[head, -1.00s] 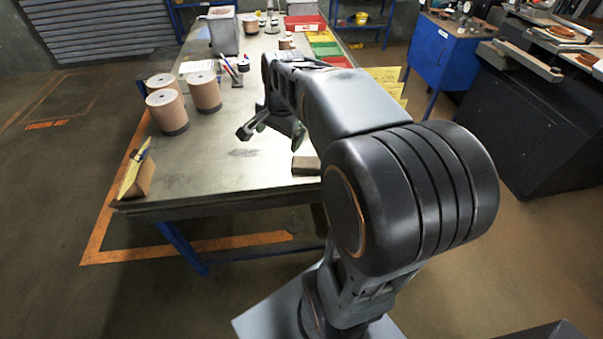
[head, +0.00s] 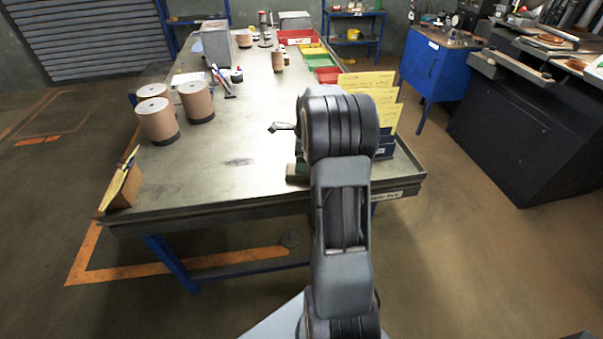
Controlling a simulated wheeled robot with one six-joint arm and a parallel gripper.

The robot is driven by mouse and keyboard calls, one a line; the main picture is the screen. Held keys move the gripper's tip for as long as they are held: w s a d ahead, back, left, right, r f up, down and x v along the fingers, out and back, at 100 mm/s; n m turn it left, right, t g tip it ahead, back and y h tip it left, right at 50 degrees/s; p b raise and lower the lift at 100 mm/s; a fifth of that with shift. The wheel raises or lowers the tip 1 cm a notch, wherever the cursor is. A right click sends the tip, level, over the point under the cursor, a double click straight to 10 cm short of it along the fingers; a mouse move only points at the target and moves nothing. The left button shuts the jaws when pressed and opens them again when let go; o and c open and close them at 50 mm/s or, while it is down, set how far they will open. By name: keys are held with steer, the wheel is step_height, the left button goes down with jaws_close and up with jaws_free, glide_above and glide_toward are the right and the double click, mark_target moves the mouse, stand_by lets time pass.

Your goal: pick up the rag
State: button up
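I cannot make out a rag in the head view; my arm hides part of the table's right side. My gripper (head: 283,127) is over the workbench (head: 235,175), left of my arm. Only a small grey part of it shows, with the rest behind my arm, so I cannot tell whether its fingers are open or hold anything. A small brown block (head: 297,173) lies near the front edge beside my arm, with something green (head: 300,153) just behind it, partly hidden.
Several brown cylinders (head: 197,103) stand at the bench's left. A card holder (head: 124,188) is at the front left corner. Yellow cards (head: 372,95) stand at right, partly behind my arm. A red bin (head: 297,38) is farther back. The bench middle is clear.

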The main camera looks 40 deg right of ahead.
steer(key=shift+f+p, duration=0.35)
steer(key=shift+f, duration=2.75)
steer(key=shift+w, duration=0.1)
steer(key=c, duration=0.9)
steer(key=shift+r, duration=0.15)
steer(key=shift+r, duration=0.65)
steer(key=s+a+r, duration=0.3)
steer(key=s+a+r+b, duration=0.1)
steer(key=s+a+r, duration=0.2)
steer(key=s+r, duration=0.1)
steer(key=s+a+r+b, duration=0.1)
steer(key=s+a+r, duration=0.2)
steer(key=r, duration=0.1)
steer(key=shift+s+a+r, duration=0.15)
steer(key=shift+s+r, duration=0.1)
steer(key=shift+s, duration=0.1)
